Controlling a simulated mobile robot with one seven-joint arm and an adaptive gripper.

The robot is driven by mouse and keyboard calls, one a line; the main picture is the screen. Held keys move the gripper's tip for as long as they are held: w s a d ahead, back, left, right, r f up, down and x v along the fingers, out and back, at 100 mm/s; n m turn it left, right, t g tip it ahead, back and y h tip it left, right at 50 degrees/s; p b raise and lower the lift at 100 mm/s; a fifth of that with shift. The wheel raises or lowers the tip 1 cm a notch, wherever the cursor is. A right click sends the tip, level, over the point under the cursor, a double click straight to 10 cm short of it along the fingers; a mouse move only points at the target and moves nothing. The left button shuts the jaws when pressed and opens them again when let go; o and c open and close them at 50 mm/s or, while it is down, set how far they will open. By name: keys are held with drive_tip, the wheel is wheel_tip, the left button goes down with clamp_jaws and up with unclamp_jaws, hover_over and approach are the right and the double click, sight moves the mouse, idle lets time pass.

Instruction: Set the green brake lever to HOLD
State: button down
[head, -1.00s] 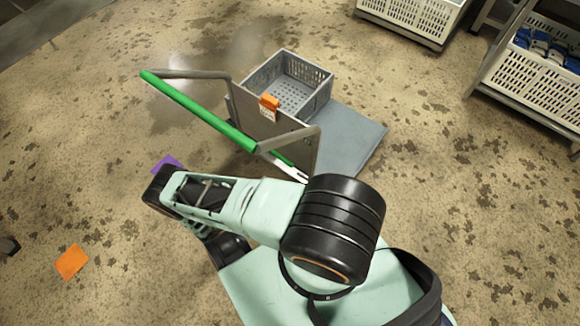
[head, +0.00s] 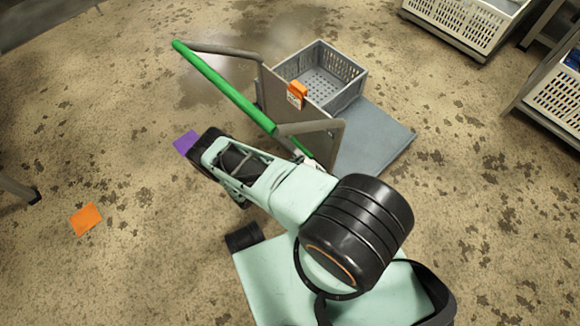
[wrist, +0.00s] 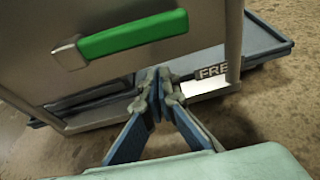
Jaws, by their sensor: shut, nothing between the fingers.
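The green brake lever (wrist: 133,35) fills the upper part of the wrist view, on the grey panel of the trolley. It runs from a metal pivot block at its left end, slightly upward to the right. It shows only partly in the head view (head: 297,143), below the handlebar and beside my arm. A white label reading "FRE" (wrist: 212,73), partly covered, sits below and right of the lever; no HOLD label shows. My gripper (wrist: 159,82) is shut and empty below the lever, with a visible gap to it in the picture.
The trolley's green handlebar (head: 225,86) stands above the lever. A grey crate (head: 345,102) sits on the trolley deck (head: 385,137), and an orange tag (head: 297,94) hangs on the panel. White crates (head: 465,22) stand at upper right. Floor at left is mostly clear.

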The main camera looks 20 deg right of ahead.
sight(299, 146)
drive_tip(key=shift+r, duration=1.65)
drive_tip(key=shift+s+r, duration=0.1)
